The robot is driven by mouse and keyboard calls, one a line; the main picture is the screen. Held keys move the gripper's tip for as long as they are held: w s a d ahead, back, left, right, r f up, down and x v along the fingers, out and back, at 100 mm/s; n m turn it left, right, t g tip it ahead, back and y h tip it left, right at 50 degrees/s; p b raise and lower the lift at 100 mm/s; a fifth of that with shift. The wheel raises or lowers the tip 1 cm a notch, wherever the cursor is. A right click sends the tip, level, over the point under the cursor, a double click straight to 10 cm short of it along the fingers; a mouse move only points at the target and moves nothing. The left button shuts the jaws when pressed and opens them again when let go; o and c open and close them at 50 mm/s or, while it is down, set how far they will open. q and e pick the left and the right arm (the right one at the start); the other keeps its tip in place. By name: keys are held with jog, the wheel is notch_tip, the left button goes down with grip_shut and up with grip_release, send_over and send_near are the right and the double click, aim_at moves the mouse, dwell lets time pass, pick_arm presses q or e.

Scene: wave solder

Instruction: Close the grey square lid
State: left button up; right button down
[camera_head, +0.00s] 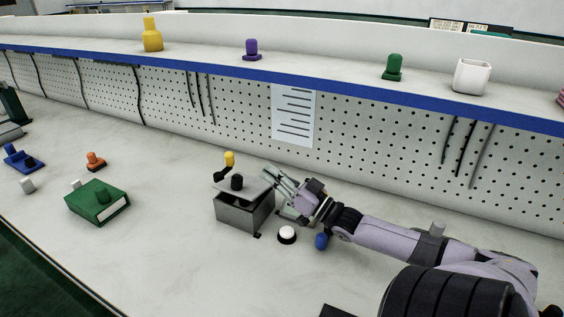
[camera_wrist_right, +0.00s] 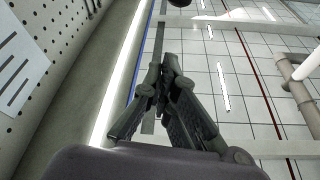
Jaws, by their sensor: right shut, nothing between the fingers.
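The grey square box (camera_head: 243,217) stands on the bench in the middle of the head view. Its grey lid (camera_head: 225,189) with a black knob (camera_head: 237,182) sits at the top, looking slightly tilted, with a dark gap under it. My right gripper (camera_head: 268,175) is at the right edge of the lid, its fingers shut and empty. I cannot tell whether they touch the lid. The right wrist view shows the shut fingers (camera_wrist_right: 168,62) pointing up, without the lid clearly visible. My left gripper is not in view.
A white round button (camera_head: 287,234) and a blue knob (camera_head: 321,241) are close to my right wrist. A yellow-topped part (camera_head: 229,159) stands behind the box. A green box (camera_head: 97,202) is to the left. The pegboard (camera_head: 370,145) rises behind.

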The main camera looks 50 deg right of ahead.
jog(key=d+r+m+g+h+p, duration=0.2)
jog(key=d+m+g+h+p, duration=0.3)
jog(key=d, duration=0.4)
jog(key=s+a+r+n+g+y+p, duration=0.1)
jog(key=a+r+n+g+y+p, duration=0.1)
jog(key=a+r+n+y+p, duration=0.35)
jog(key=p, duration=0.3)
send_over(247, 189)
jog(key=shift+n+y, duration=0.25)
jog(key=shift+n, duration=0.2)
jog(key=f, duration=0.6)
jog(key=shift+w+d+f, duration=0.15)
jog(key=shift+d, duration=0.1)
jog(key=shift+a+f, duration=0.15)
jog(key=shift+f, duration=0.45)
